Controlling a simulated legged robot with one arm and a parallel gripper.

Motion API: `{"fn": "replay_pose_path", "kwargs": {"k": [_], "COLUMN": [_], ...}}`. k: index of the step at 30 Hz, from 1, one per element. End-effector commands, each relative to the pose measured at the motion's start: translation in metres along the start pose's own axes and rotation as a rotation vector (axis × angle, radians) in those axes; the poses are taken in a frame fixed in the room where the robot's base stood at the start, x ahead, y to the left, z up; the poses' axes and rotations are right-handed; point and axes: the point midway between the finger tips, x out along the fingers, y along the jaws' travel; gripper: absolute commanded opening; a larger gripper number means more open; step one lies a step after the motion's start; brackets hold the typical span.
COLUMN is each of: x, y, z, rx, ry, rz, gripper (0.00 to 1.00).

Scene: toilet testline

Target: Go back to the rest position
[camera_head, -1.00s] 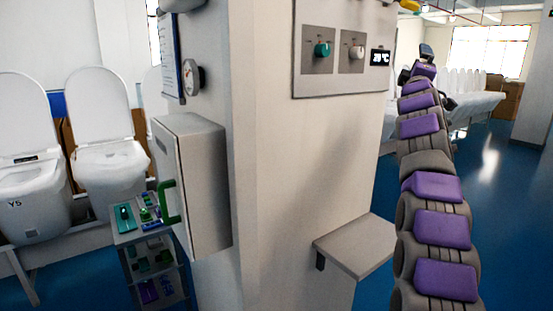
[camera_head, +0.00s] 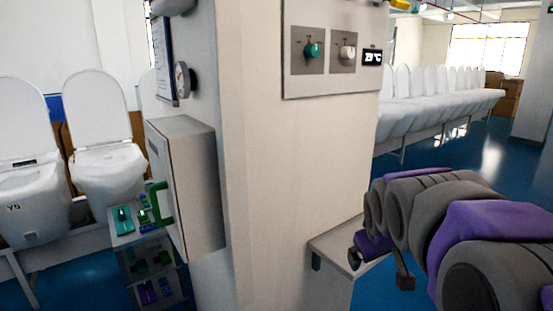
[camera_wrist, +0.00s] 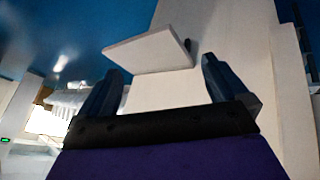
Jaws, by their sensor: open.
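My gripper (camera_wrist: 162,66) is open in the wrist view, its two dark fingers spread with nothing held between them. Beyond the fingers are a pale pillar face and a small shelf. In the head view my grey and purple arm is folded low at the right. Its far end is near the small shelf (camera_head: 328,246) on the pillar; whether it touches the shelf cannot be told. The shelf also shows in the wrist view (camera_wrist: 148,50).
The pillar (camera_head: 285,190) carries a panel with a green knob (camera_head: 312,50), a white knob (camera_head: 348,49) and a display. Toilets stand left and back right. Blue floor (camera_head: 455,150) is clear at right.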

Motion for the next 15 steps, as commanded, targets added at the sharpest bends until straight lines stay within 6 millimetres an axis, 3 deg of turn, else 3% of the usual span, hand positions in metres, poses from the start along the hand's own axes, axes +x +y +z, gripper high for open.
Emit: {"fn": "replay_pose_path", "kwargs": {"k": [1, 6, 12, 15], "x": [-0.004, -0.014, -0.034, -0.044], "y": [-0.020, -0.082, -0.139, -0.157], "z": [0.029, 0.130, 0.240, 0.281], "rx": [0.021, 0.108, 0.199, 0.231], "ry": [-0.056, -0.264, -0.495, -0.583], "rz": [-0.034, -0.138, -0.226, -0.251], "gripper": [1.00, 1.00, 1.00, 1.00]}}
